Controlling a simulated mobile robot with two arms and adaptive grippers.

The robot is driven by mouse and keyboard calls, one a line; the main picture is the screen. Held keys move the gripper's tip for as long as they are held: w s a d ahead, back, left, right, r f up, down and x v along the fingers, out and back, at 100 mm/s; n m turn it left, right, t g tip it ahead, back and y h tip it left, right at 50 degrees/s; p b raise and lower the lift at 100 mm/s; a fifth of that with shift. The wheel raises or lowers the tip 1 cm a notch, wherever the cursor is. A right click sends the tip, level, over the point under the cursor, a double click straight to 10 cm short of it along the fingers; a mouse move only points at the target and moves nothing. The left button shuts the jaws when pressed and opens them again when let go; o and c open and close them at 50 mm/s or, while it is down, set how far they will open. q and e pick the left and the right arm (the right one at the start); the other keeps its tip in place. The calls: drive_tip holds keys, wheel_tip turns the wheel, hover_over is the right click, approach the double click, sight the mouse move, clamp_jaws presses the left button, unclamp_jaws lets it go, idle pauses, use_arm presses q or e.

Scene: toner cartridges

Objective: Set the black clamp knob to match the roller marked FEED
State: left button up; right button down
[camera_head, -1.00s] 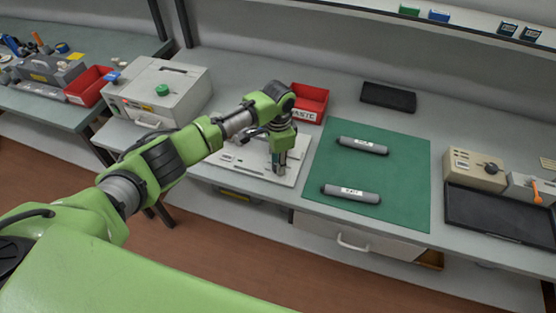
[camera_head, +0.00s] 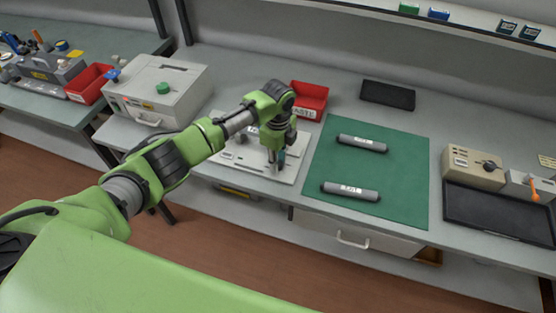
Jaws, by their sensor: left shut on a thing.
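My left gripper (camera_head: 274,169) points down over the pale plate (camera_head: 288,174) left of the green mat. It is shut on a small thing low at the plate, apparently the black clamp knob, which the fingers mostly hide. Two dark grey rollers with white labels lie on the mat. The far roller (camera_head: 347,139) and the near roller (camera_head: 333,186) lie roughly parallel. Their labels are too small to read clearly now; the near one looked like EXIT a second ago. My right gripper is out of view.
The green mat (camera_head: 395,190) is otherwise bare. A red bin (camera_head: 318,104) stands behind the plate, a grey box with a green knob (camera_head: 187,98) to its left. At right are a beige box (camera_head: 457,169) with a dark knob and a black tray (camera_head: 485,213).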

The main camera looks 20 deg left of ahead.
use_arm(q)
drive_tip(key=shift+m, duration=1.5)
drive_tip(key=o, duration=1.1)
drive_tip(key=shift+r, duration=0.15)
wheel_tip(320, 180, up, 12)
drive_tip(key=shift+f, duration=0.2)
